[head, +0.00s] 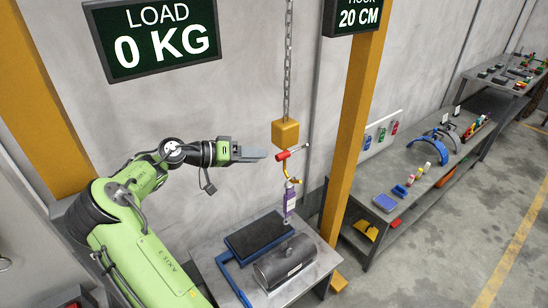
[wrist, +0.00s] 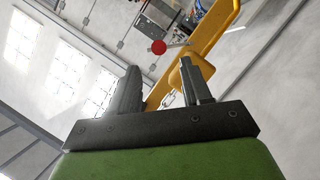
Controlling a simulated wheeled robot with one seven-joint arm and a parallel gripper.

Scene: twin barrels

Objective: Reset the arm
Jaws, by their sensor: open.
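My green arm reaches in from the left in the head view. My gripper (head: 250,154) is level, pointing right, a little left of the red knob (head: 282,155) below the yellow hook block (head: 286,133). In the wrist view the two fingers of my gripper (wrist: 165,88) stand apart with nothing held between them. The yellow block (wrist: 184,75) and its chain show behind the fingers there, and the red knob (wrist: 158,47) shows beyond the fingertips. The block hangs on a chain, with a curved yellow hook (head: 290,173) under it.
A purple bottle-like item (head: 290,200) hangs at or below the hook. Under it, a grey table (head: 212,258) bears a dark barrel (head: 285,262) and a black pad in a blue frame (head: 258,234). A yellow post (head: 352,120) stands right of the chain. A sign (head: 152,38) reads 0 KG.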

